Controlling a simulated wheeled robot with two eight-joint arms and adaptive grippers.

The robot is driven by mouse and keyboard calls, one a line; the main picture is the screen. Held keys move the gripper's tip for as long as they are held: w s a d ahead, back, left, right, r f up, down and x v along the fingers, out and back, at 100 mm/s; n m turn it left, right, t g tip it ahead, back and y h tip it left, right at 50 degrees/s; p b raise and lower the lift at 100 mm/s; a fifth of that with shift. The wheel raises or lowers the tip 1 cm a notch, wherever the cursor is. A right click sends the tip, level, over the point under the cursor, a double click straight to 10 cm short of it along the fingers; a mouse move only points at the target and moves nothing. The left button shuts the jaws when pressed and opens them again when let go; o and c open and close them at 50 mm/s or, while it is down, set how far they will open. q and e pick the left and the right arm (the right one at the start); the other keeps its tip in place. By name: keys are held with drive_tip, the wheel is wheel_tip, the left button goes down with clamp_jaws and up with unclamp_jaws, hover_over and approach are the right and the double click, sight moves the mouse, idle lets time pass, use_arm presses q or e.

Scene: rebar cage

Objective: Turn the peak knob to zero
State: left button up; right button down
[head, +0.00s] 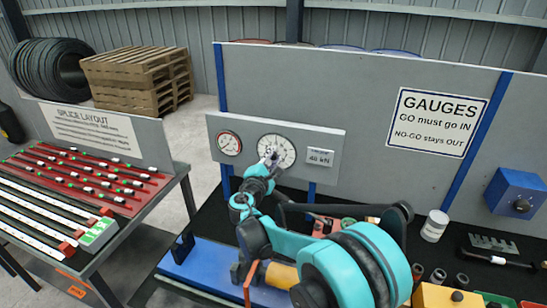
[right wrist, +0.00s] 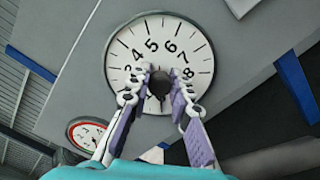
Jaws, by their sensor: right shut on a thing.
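The peak gauge (head: 276,151) is a round white dial on a grey panel, seen in the head view. In the right wrist view the dial (right wrist: 160,60) shows numbers including 4, 5, 6, 7 and 8. A dark knob (right wrist: 159,85) sits at its centre. My right gripper (right wrist: 160,92) is shut on the knob, one finger on each side. In the head view my right gripper (head: 272,160) reaches up to the dial and covers its lower middle. The lower part of the dial is hidden by the fingers. My left gripper is not in view.
A smaller red-rimmed gauge (head: 229,143) is left of the dial. Below, the bench holds a white can (head: 434,226) and small parts. A splice table (head: 90,195) stands at the left.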

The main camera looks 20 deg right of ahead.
idle(0.4)
drive_tip(key=c, duration=1.3)
unclamp_jaws()
drive_tip(key=shift+c, duration=0.2)
drive_tip(key=v, duration=1.2)
